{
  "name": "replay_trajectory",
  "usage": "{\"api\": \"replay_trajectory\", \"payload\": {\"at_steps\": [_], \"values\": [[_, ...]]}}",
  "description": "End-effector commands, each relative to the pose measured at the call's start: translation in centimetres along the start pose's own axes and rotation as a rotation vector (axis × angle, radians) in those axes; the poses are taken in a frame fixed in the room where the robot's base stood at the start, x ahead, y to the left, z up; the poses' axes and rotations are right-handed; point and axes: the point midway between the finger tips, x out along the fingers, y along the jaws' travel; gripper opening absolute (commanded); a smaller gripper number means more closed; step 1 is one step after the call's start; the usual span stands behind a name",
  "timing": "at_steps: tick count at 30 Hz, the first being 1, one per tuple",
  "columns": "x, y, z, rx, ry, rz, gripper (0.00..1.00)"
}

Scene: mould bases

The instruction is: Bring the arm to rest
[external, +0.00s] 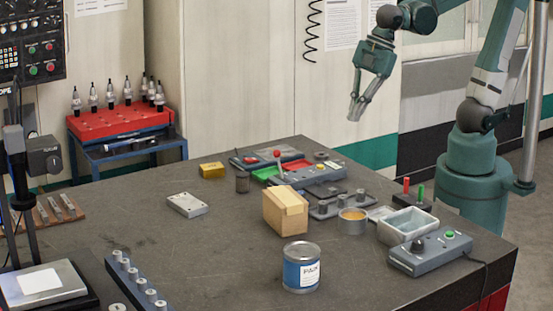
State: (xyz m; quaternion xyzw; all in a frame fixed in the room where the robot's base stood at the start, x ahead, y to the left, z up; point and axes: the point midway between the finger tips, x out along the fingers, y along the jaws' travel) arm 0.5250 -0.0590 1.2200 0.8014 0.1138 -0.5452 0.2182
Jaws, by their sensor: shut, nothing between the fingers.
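My gripper (355,114) hangs in the air above the far right part of the workbench, well clear of everything on it. Its fingers are together, point downward and hold nothing. My arm reaches in from the upper right, with its base at the bench's right end. The workbench (200,255) is dark grey, and its objects all stand below the gripper.
A wooden box (286,212), a labelled can (301,270), an open grey container (408,226) and a control box (430,252) stand on the bench. A metal plate (187,205) lies further left. A red tool rack (120,121) stands behind. The left-middle bench top is mostly clear.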

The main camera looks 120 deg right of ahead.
Motion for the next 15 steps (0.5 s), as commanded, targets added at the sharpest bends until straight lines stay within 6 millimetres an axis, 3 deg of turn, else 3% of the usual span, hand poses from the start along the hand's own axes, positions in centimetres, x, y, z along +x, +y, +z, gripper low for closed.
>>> {"api": "replay_trajectory", "payload": {"at_steps": [15], "values": [[0.9, -6.9, 4.1, 0.314, 0.150, 0.020, 0.00]]}}
